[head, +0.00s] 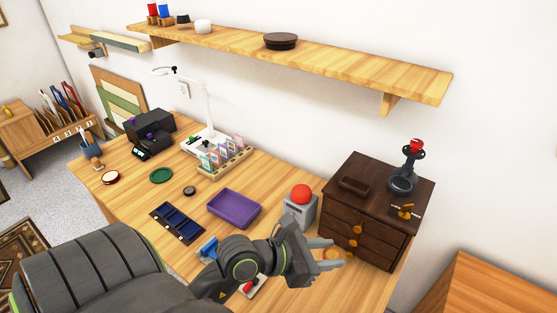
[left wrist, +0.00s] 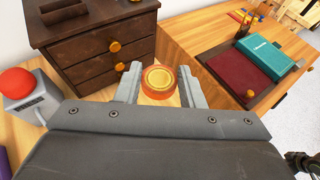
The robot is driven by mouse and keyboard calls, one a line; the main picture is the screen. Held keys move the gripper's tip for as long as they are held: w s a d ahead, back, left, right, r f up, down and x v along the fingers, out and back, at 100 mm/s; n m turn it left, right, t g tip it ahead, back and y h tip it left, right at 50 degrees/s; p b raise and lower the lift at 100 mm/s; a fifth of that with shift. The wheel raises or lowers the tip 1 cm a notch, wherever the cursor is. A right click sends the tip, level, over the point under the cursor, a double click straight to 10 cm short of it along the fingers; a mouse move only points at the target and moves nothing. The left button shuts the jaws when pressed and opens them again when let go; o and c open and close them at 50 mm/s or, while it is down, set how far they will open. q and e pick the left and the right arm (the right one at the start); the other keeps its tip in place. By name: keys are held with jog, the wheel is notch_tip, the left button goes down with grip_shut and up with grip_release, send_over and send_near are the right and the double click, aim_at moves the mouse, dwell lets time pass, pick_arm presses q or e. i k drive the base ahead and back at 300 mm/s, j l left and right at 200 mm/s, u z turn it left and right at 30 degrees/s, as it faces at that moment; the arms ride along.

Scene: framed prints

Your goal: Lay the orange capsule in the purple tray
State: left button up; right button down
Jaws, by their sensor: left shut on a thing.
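My left gripper (head: 335,253) is shut on the orange capsule (head: 328,254), in front of the dark drawer cabinet. In the left wrist view the capsule (left wrist: 160,82) shows as a round orange end with a yellowish ring, between the two grey fingers. I cannot tell whether it is clear of the table. The purple tray (head: 234,208) lies empty on the table, to the left of and behind the gripper. My right gripper is not in view.
A grey box with a red dome button (head: 301,198) stands between tray and cabinet (head: 365,212). A dark blue compartment tray (head: 177,222) lies left of the purple tray. A card rack (head: 225,162) stands behind it. A wall shelf (head: 300,55) runs above.

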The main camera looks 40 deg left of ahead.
aim_at(228, 207)
jog(key=j+z, duration=0.25)
jog(key=j, duration=0.15)
jog(key=k+j+z, duration=0.2)
jog(key=j, duration=0.2)
jog(key=j+z, duration=0.25)
jog(key=k+j+z, duration=0.2)
jog(key=j, duration=0.25)
jog(key=k+j+z, duration=0.1)
jog(key=j+z, duration=0.15)
jog(key=k+j, duration=0.2)
jog(key=j, duration=0.2)
jog(key=k+j, duration=0.25)
jog(key=j, duration=0.2)
jog(key=k+j, duration=0.2)
jog(key=j, duration=0.2)
jog(key=k+j+z, duration=0.1)
jog(key=j, duration=0.35)
jog(key=k+j, duration=0.35)
